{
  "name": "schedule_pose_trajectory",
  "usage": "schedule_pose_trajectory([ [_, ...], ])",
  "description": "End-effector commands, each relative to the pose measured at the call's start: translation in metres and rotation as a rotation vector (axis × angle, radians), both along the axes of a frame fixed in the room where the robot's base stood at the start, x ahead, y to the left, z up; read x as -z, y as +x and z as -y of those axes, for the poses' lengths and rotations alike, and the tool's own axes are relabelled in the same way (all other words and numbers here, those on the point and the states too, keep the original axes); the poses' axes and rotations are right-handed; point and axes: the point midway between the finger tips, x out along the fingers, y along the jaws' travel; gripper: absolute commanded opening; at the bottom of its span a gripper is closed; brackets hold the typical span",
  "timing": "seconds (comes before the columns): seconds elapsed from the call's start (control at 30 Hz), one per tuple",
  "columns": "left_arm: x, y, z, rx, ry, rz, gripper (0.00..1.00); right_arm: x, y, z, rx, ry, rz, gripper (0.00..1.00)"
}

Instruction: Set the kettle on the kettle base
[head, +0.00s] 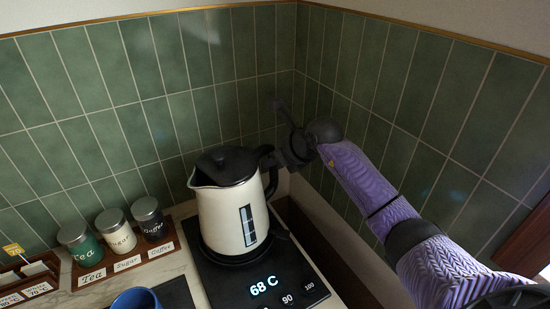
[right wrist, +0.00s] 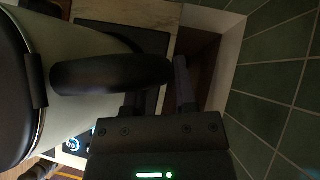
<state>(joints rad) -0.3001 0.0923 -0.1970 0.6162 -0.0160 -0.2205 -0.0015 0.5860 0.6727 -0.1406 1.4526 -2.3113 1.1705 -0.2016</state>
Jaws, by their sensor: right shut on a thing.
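The cream kettle (head: 228,215) with a black lid and black handle stands upright over the black kettle base (head: 208,283), whose display reads 68 C. Its bottom lines up with the round plate on the base; I cannot tell whether it rests fully or hovers slightly. My right gripper (head: 287,152) is shut on the kettle's handle, at the right side of the lid. In the right wrist view the black handle (right wrist: 105,73) runs between the fingers of the right gripper (right wrist: 158,92), beside the pale kettle body (right wrist: 72,108). My left gripper is out of view.
A wooden rack (head: 128,261) with tea, sugar and coffee jars stands left of the kettle. A blue mug (head: 136,299) is at the front left, and a sachet box (head: 28,281) at the far left. Green tiled walls close in behind and to the right.

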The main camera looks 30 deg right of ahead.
Motion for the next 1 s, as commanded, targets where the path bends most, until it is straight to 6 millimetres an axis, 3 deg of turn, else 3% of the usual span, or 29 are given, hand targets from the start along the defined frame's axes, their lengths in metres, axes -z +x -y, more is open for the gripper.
schedule_pose_trajectory([
  [1.0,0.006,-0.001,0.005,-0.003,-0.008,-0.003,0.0,0.007,0.001,0.0,0.001,0.003,0.005,0.0],
])
